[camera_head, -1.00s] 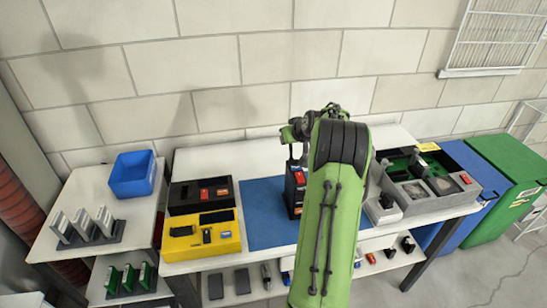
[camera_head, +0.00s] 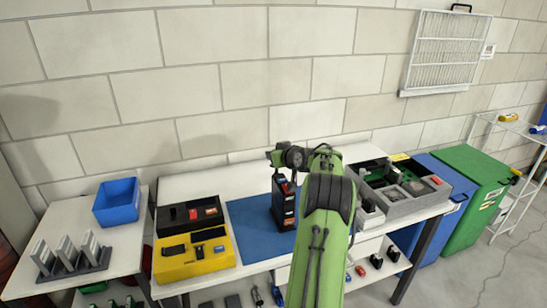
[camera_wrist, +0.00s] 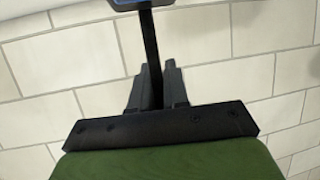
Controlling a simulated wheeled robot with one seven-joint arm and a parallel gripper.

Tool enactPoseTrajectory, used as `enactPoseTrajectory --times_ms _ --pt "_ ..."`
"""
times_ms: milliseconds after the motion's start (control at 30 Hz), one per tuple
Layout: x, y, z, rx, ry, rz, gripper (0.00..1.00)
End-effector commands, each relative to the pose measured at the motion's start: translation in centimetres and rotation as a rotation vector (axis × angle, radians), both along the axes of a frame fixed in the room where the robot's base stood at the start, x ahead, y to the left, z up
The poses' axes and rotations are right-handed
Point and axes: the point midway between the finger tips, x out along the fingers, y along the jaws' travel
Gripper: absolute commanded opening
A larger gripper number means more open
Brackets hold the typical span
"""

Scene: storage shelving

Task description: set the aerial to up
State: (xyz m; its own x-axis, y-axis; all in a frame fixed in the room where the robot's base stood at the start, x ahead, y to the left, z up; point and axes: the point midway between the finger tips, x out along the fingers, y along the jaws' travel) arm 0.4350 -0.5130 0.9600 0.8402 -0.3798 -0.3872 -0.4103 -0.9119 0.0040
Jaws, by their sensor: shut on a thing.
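A dark upright radio-like device (camera_head: 285,204) with red markings stands on the blue mat (camera_head: 252,232) at the middle of the table. My gripper (camera_head: 280,160) is just above it at the end of my green arm, which hides part of the device's right side. In the wrist view my gripper (camera_wrist: 156,85) is shut around a thin black rod, the aerial (camera_wrist: 151,45). The aerial runs straight up in that picture to a dark body with a bluish face, cut off by the top edge. The aerial's angle cannot be told in the head view.
A yellow case (camera_head: 192,262) and a black tray (camera_head: 188,216) lie left of the mat. A grey box with compartments (camera_head: 402,205) stands right of my arm. A blue bin (camera_head: 118,203) is on the left table. The block wall is close behind.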

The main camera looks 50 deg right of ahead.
Motion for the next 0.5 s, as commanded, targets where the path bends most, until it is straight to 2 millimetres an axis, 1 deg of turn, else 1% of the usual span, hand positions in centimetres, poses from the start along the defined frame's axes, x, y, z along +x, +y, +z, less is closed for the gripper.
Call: enactPoseTrajectory --times_ms 33,133,167,200,267,300,500 --pt "-0.11 -0.02 -0.36 0.006 0.006 -0.001 0.0" --pt "-0.1 -0.03 -0.38 0.006 0.006 -0.003 0.0" --pt "-0.11 -0.03 -0.39 0.006 0.006 -0.003 0.2" --pt "-0.1 -0.03 -0.38 0.006 0.006 -0.003 0.26" --pt "-0.09 -0.03 -0.33 0.005 0.005 -0.002 0.35" --pt "-0.08 -0.02 -0.29 0.005 0.004 -0.002 0.37" --pt "-0.04 0.0 -0.16 0.003 0.003 -0.002 0.37"
